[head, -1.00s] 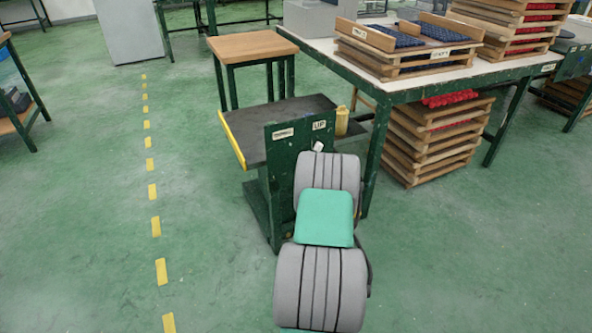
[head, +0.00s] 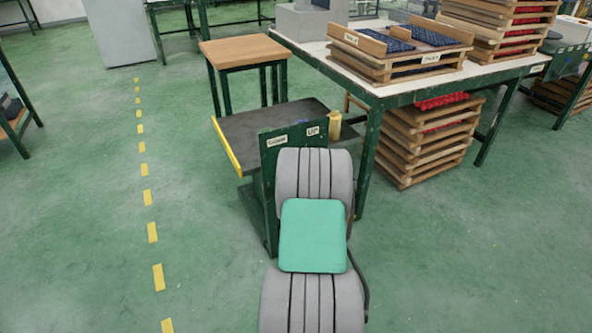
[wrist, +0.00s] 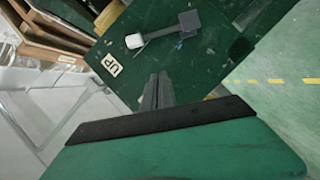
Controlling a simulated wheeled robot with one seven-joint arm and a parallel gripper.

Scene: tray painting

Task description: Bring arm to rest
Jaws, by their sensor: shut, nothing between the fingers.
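My gripper (wrist: 157,91) shows in the wrist view with its fingers together and nothing between them. It is in front of the dark green panel (wrist: 225,77) of the lift cart. The panel has an "UP" label (wrist: 112,64) and a grey lever with a white knob (wrist: 134,41). No clear contact with the panel can be made out. In the head view my grey and teal arm stands before the same panel (head: 268,165) and covers its right part; the gripper is hidden there.
The cart's dark platform (head: 235,133) with a yellow edge carries a small yellow object (head: 335,125). Behind it are a wood-topped stool (head: 243,51) and a worktable (head: 375,92) with stacked trays (head: 400,66). More trays (head: 410,150) stand beneath. Open floor lies left, along a yellow dashed line (head: 147,198).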

